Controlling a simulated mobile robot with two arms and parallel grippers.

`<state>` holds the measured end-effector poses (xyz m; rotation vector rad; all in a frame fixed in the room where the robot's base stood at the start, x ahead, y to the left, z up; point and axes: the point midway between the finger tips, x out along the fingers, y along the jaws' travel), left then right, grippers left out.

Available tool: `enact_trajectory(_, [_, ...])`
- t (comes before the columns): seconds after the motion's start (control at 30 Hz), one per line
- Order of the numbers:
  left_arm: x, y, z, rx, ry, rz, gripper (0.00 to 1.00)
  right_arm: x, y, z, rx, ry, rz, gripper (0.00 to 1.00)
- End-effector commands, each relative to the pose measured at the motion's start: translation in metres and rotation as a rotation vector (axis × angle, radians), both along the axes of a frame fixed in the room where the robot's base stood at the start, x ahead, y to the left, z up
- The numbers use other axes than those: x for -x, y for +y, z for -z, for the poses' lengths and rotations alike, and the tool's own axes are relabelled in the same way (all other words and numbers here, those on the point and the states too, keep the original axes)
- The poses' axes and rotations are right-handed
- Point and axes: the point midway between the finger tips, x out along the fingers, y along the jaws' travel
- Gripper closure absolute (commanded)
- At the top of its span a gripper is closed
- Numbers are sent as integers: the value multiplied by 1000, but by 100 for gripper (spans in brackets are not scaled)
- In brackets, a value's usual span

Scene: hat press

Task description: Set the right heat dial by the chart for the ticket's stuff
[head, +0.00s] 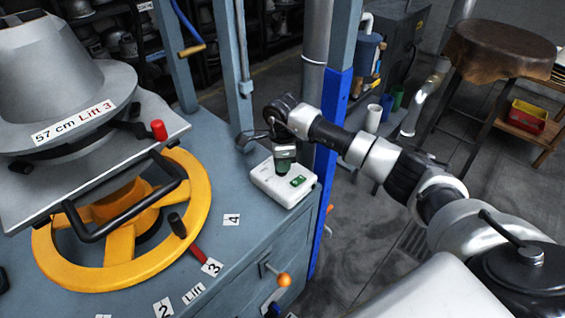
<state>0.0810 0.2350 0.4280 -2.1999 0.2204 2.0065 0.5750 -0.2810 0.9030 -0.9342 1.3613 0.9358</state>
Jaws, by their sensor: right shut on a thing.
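A small white control box (267,181) sits on the blue-grey press bench near its right corner. A green patch (297,181) shows on its top. My right gripper (284,165) comes in from the right and points down onto the box. It is shut on a small dark green part on top of the box, which appears to be the heat dial. The gripper covers most of this dial, so its setting cannot be read. My left gripper is not in view. I see no ticket and no heat chart.
A yellow handwheel (190,198) and grey hat form (50,60), labelled "57 cm Lift 3", stand at left. Numbered lift labels (212,267) lie on the bench. A blue post (331,130) rises just right of the box. A brown-topped stool (500,50) stands back right.

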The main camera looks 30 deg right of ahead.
Motion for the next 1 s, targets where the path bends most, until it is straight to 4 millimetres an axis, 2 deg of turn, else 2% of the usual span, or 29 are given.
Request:
enact_trajectory(0.4, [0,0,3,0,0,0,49,0,0,-1,2,-1,160,100])
enact_trajectory(0.87, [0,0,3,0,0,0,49,0,0,-1,2,-1,172,100])
enact_trajectory(0.9, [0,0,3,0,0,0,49,0,0,-1,2,-1,172,83])
enact_trajectory(1.0, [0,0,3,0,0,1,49,0,0,-1,2,-1,172,67])
